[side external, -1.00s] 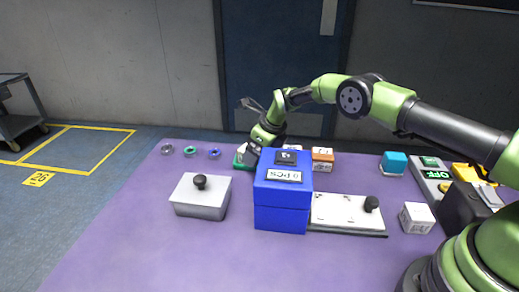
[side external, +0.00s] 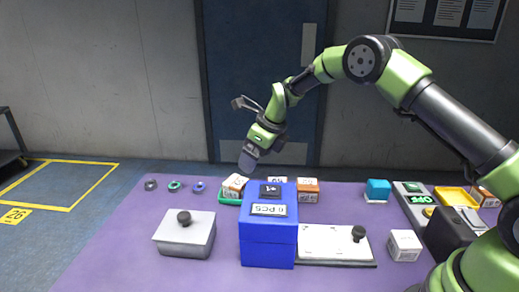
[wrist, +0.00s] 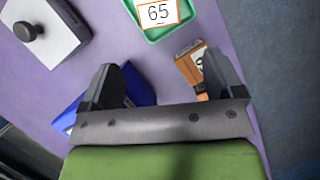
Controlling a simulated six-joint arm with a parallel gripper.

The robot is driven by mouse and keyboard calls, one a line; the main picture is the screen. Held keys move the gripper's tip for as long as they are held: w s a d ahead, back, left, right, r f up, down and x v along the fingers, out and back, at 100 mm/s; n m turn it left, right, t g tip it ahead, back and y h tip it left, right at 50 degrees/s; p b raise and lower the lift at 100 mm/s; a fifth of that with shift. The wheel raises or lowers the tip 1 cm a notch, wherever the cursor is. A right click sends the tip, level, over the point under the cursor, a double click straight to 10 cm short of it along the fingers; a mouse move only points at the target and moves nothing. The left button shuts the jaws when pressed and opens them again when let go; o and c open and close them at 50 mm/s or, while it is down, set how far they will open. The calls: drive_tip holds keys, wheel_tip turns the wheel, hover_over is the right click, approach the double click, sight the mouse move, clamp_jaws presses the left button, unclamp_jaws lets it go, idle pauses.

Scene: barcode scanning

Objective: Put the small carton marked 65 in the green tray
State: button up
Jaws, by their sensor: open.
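The small white carton marked 65 (wrist: 158,12) is in the green tray (wrist: 183,32) at the top of the wrist view. In the side view the carton (side external: 234,185) looks tilted, and the green tray (side external: 230,201) is partly hidden behind the blue box. My gripper (side external: 247,160) is above and just right of the carton, apart from it. The wrist view shows my gripper (wrist: 162,75) with its fingers spread and nothing between them.
The blue box (side external: 268,240) stands in front of the tray. An orange-and-white carton (side external: 308,190) is right of it. A grey lidded box (side external: 184,238) stands front left, and a white lidded plate (side external: 325,243) front right.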

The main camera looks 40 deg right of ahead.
drive_tip(key=s+a+r+n+t, duration=0.2)
drive_tip(key=s+r+n, duration=1.25)
drive_tip(key=r, duration=0.45)
drive_tip(key=s+a+n+t, duration=0.1)
drive_tip(key=s+n, duration=1.2)
drive_tip(key=s, duration=0.5)
drive_tip(key=shift+s+a, duration=0.15)
drive_tip(key=shift+a, duration=0.2)
